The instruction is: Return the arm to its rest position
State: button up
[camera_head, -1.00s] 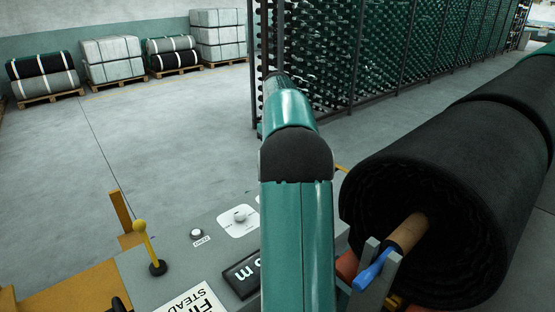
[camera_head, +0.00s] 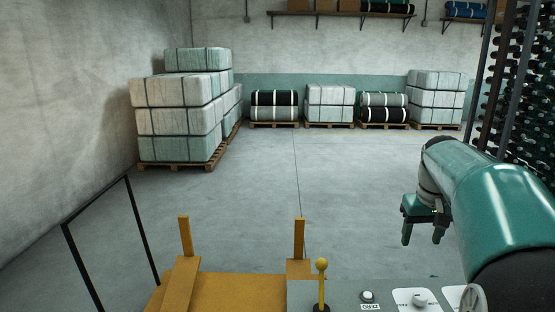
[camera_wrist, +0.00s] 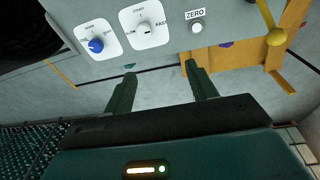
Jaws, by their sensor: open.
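My gripper (camera_head: 424,232) is at the right of the head view, on the end of my teal arm. Its two fingers are apart with nothing between them. In the wrist view my gripper (camera_wrist: 162,88) shows its two dark green fingers spread, with grey floor between them. The grey control panel (camera_wrist: 105,62) lies just beyond the fingertips in that view, and I see no contact. The panel carries a blue knob (camera_wrist: 96,45), a white dial (camera_wrist: 145,29) and a ZERO button (camera_wrist: 197,28). The panel (camera_head: 340,294) also shows at the bottom of the head view.
A yellow-knobbed lever (camera_head: 322,285) stands on the panel beside an orange platform (camera_head: 225,293) with upright posts. A thin black frame (camera_head: 140,235) stands at left. Wrapped bales (camera_head: 180,120) on pallets line the back. A bobbin rack (camera_head: 510,100) is at right. The middle floor is clear.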

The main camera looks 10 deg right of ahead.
jog(key=s+a+n+t, duration=0.1)
jog(key=s+a, duration=0.2)
jog(key=a, duration=0.5)
jog(key=s+a+t, duration=0.1)
jog(key=s+a, duration=0.2)
jog(key=a, duration=0.5)
jog(key=s+a+f+n+t, duration=0.1)
jog(key=s+a+f, duration=0.2)
jog(key=s+a, duration=0.2)
jog(key=s+a+f+n+t+y, duration=0.1)
jog(key=s+a+f, duration=0.2)
jog(key=s+a, duration=0.2)
jog(key=shift+s+a, duration=0.35)
jog(key=shift+a, duration=0.85)
